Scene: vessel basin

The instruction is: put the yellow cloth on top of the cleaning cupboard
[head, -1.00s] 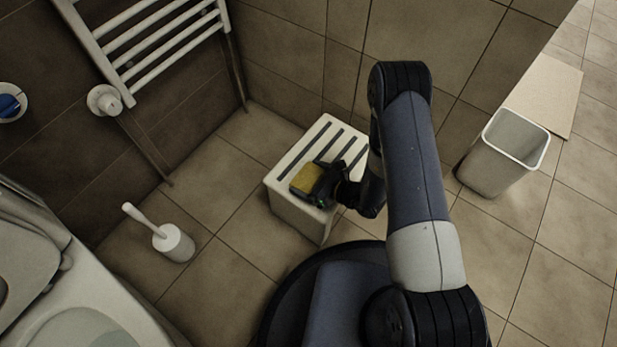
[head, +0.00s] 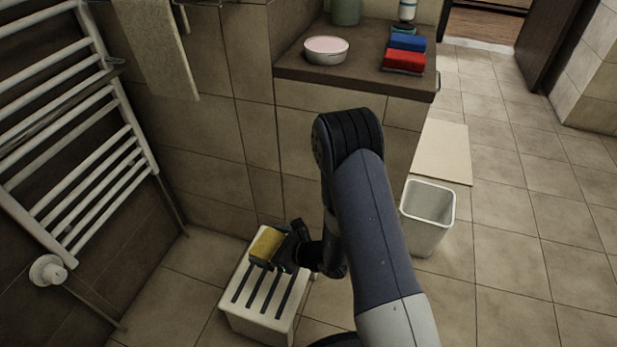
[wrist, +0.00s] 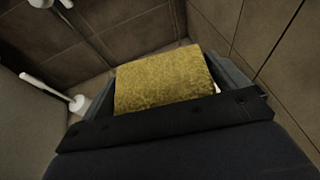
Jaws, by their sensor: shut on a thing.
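The yellow cloth (head: 266,243) is a small folded block. My gripper (head: 272,250) is shut on it, with a dark finger on each side. In the head view they appear over the white slatted stool (head: 258,300); how far above its top I cannot tell. In the wrist view the cloth (wrist: 165,80) fills the space between the fingers and hides most of the stool. The cleaning cupboard cannot be told for sure; a tiled unit with a dark top (head: 375,82) stands at the back.
On the dark top are a bowl (head: 326,50), a red cloth (head: 404,62), a blue cloth (head: 408,42) and a bottle (head: 407,10). A white bin (head: 428,218) and beige mat (head: 441,152) are right of my arm. A towel radiator (head: 75,150) is at left. Open floor lies at right.

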